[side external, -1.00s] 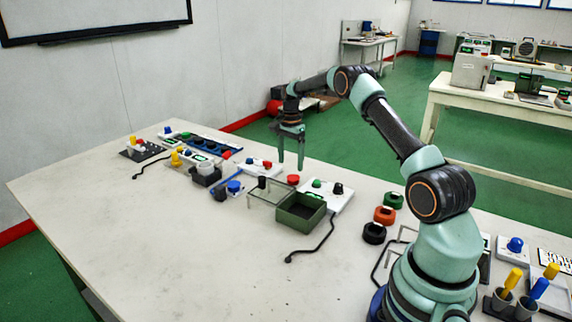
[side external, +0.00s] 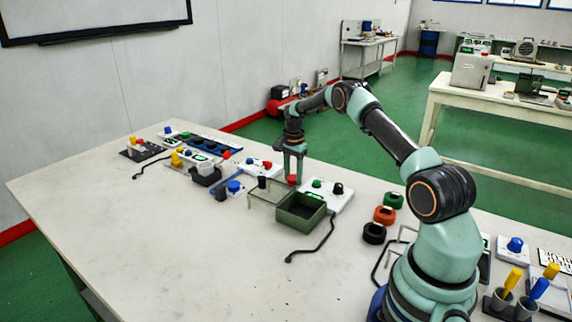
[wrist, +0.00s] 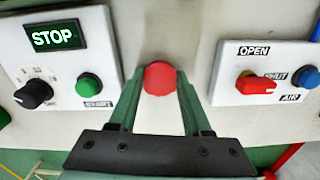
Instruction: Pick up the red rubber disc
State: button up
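The red rubber disc (side external: 292,179) rests low at the table's far edge, beside the white panel with the green and black knobs. In the wrist view the red disc (wrist: 159,79) lies between the tips of my gripper (wrist: 160,84), with one finger on each side. The fingertips come right up to the disc's edges; I cannot tell whether they press on it. In the side view my gripper (side external: 294,174) is down around the disc, pointing downward, and the disc is not visibly raised.
A white panel with STOP sign (wrist: 60,50) is left of my fingers, and a white panel with OPEN label (wrist: 262,70) is right. A green open box (side external: 300,211) and a clear stand (side external: 262,193) are close in front. The table's front left (side external: 150,240) is clear.

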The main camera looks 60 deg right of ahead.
grip_shut()
jog(key=shift+r, duration=0.15)
